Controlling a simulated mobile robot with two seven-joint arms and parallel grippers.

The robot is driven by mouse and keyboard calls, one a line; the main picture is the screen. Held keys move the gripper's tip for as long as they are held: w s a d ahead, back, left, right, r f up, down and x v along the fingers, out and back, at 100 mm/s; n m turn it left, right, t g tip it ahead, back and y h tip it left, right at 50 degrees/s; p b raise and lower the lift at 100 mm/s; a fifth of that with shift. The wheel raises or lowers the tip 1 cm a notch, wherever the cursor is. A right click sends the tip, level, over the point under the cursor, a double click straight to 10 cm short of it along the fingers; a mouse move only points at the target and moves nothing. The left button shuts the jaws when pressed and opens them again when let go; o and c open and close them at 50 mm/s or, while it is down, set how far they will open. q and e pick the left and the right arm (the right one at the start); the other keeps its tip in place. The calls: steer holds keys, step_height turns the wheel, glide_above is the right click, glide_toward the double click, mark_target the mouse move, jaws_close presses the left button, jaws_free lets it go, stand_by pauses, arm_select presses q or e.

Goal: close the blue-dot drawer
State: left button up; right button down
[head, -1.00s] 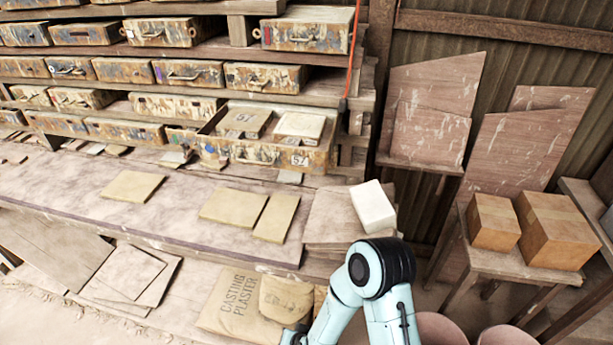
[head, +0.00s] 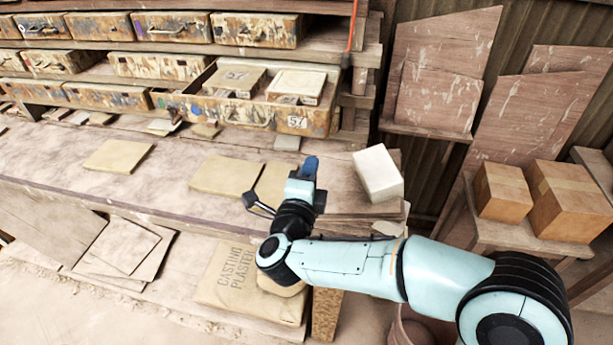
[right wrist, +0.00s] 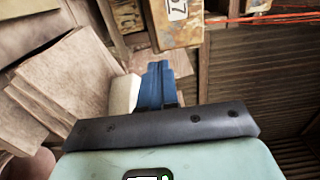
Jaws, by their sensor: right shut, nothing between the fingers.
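The open drawer (head: 262,117) is pulled out from the lowest row of the rack, with a paint-stained front, a metal handle and a "57" label. A small blue dot (head: 196,110) shows on the left of its front. Two tile-like blocks (head: 297,84) lie inside it. My right gripper (head: 310,165), with blue fingers, is shut and empty above the bench, in front of and below the drawer's right end, apart from it. In the right wrist view the blue fingers (right wrist: 156,85) point towards the labelled drawer corner (right wrist: 178,28). My left gripper is not in view.
A white block (head: 378,172) stands on boards at the bench's right end, close to my right gripper. Flat tan tiles (head: 118,155) lie on the bench (head: 60,180). Cardboard boxes (head: 502,190) stand on a stool at right.

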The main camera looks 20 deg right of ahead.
mark_target(321, 137)
steer(key=p+x, duration=0.2)
steer(key=x, duration=0.5)
steer(key=shift+w+d, duration=0.2)
steer(key=shift+w, duration=0.15)
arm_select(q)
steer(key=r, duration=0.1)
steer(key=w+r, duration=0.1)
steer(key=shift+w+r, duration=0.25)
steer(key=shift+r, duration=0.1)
arm_select(e)
steer(key=shift+d, duration=0.1)
steer(key=shift+w+d+r, duration=0.1)
steer(key=shift+w+d, duration=0.35)
steer(key=shift+w, duration=0.05)
steer(key=x, duration=1)
steer(key=shift+p, duration=0.3)
steer(key=p+x, duration=0.1)
steer(key=x, duration=0.8)
steer(key=shift+p, duration=0.3)
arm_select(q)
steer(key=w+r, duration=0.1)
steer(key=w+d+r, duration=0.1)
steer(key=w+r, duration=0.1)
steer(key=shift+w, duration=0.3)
arm_select(e)
steer(key=shift+s+r, duration=0.1)
steer(key=shift+r, duration=0.05)
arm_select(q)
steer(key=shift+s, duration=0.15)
